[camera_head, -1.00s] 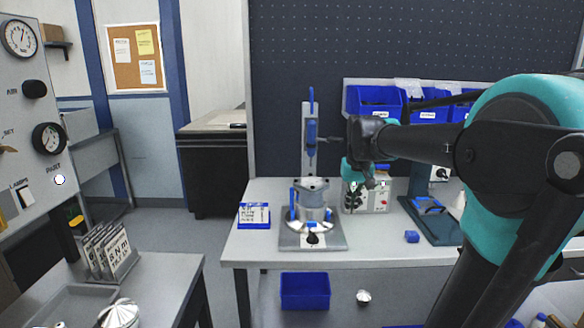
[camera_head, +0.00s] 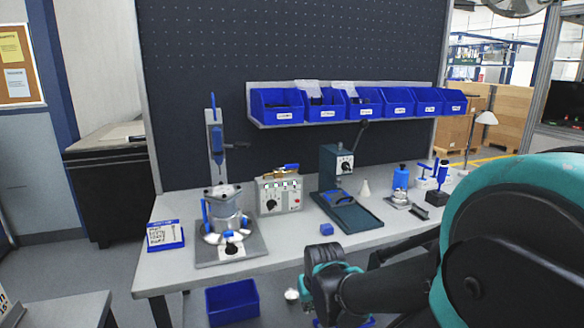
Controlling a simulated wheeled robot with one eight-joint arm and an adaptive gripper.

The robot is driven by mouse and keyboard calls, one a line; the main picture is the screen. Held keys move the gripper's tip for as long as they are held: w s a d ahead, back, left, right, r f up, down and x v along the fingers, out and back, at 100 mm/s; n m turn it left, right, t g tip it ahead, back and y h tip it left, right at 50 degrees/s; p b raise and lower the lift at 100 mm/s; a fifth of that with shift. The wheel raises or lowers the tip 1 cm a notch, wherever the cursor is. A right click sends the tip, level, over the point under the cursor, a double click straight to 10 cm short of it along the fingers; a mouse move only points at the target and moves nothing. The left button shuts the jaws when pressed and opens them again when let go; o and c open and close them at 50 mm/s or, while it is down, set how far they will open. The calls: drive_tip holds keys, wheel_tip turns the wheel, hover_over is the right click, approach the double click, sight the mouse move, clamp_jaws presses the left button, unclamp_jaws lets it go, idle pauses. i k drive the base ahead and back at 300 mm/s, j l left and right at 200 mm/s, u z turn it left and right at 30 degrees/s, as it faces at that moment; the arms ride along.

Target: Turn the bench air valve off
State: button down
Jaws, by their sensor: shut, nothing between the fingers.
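A grey control box (camera_head: 279,195) stands at the back middle of the bench, with a brass-yellow fitting (camera_head: 286,168) on top. That fitting looks like the air valve; its handle position is too small to read. The box front has a black knob and a small red part. My gripper (camera_head: 325,252) is in front of the bench's front edge, below and to the right of the box and apart from it. It is shut and empty, its fingertips hard to make out.
A round metal housing (camera_head: 226,208) under a blue-handled press stands left of the box. A dark green machine (camera_head: 346,210) stands right of it. Blue bins (camera_head: 276,106) line a shelf above. A blue crate (camera_head: 232,302) is below.

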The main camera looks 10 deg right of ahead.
sight(296, 165)
drive_tip(key=z, duration=0.15)
drive_tip(key=l, duration=0.5)
drive_tip(key=i+l+z, duration=0.1)
drive_tip(key=l, duration=0.45)
drive_tip(key=l+z, duration=0.1)
drive_tip(key=l, duration=0.4)
drive_tip(key=i+j, duration=0.15)
drive_tip(key=j, duration=0.15)
drive_tip(key=i+j, duration=0.15)
drive_tip(key=j, duration=0.2)
